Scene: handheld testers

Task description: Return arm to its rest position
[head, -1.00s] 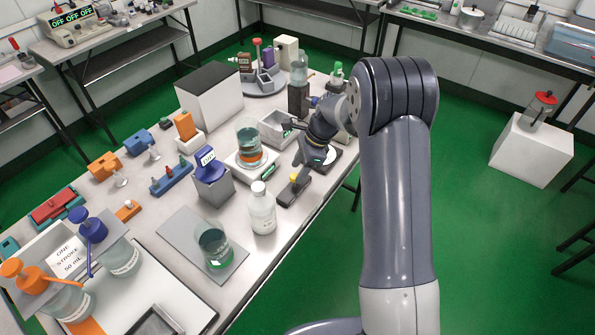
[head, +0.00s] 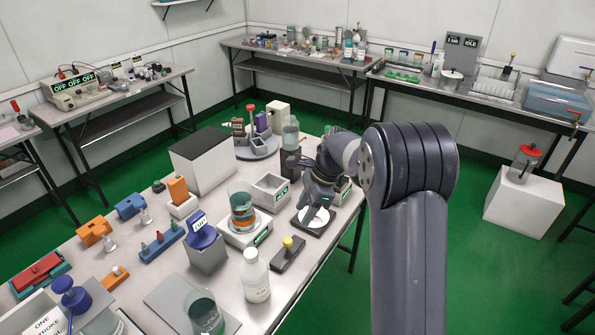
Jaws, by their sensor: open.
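My gripper (head: 318,212) is at the end of my grey arm, over the right edge of the table (head: 318,262). It points down over a small dark device with a white round top (head: 313,222). The fingers are small and dark in this view, and nothing shows held between them. Whether the fingertips touch the device is hard to tell. My arm reaches in from the right side of the view and hides part of the table's far right edge.
A white block with a jar (head: 523,203) stands to the right. Green floor between is clear.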

